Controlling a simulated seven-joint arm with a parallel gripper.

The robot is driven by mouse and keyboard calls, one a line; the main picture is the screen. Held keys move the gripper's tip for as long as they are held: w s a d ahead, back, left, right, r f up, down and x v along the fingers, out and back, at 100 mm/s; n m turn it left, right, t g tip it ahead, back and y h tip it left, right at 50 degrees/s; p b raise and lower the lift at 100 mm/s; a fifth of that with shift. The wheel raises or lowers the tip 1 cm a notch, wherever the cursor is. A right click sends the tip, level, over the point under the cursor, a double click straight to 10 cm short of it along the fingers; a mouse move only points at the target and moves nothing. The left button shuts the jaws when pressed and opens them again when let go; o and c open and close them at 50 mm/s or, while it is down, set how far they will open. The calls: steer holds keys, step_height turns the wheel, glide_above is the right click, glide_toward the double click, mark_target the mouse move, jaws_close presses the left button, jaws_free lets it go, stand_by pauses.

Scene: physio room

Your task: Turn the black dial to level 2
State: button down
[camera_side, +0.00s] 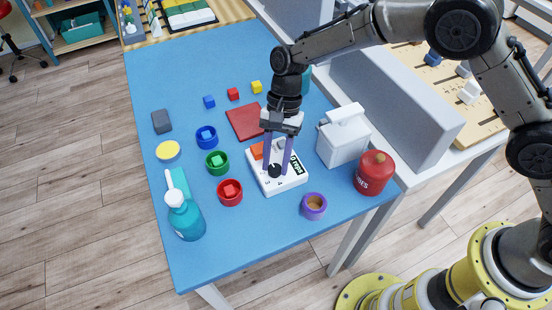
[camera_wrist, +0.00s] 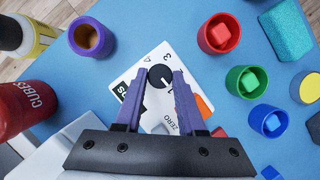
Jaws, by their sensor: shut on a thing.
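The black dial (camera_side: 275,170) sits on a white panel (camera_side: 294,184) on the blue table. I cannot make out the figure 2. My gripper (camera_side: 277,172) points down over the panel, its two purple fingers shut on the dial from opposite sides; it also shows in the wrist view (camera_wrist: 159,76). The panel also has an orange part (camera_side: 257,151) and the word ZERO.
Close by stand a purple cup (camera_side: 314,213), a red canister (camera_side: 374,180), a white container (camera_side: 343,140) and red (camera_side: 230,199), green (camera_side: 217,168) and blue (camera_side: 207,143) cups holding cubes. A teal spray bottle (camera_side: 185,220) stands at the left edge. The table's front is clear.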

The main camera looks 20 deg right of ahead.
steer(key=n, duration=0.1)
steer(key=n+h, duration=0.1)
steer(key=n, duration=0.3)
steer(key=shift+w+a+g+h, duration=0.15)
steer(key=shift+a+g+h, duration=0.1)
steer(key=shift+g+h, duration=0.15)
steer(key=n+h, duration=0.1)
steer(key=n, duration=0.2)
steer(key=n+h, duration=0.1)
steer(key=n, duration=0.2)
steer(key=shift+a+r, duration=0.1)
steer(key=shift+a, duration=0.05)
steer(key=c, duration=0.5)
jaws_free()
steer(key=v, duration=0.7)
steer(key=shift+w+a+r, duration=0.15)
steer(key=shift+r, duration=0.05)
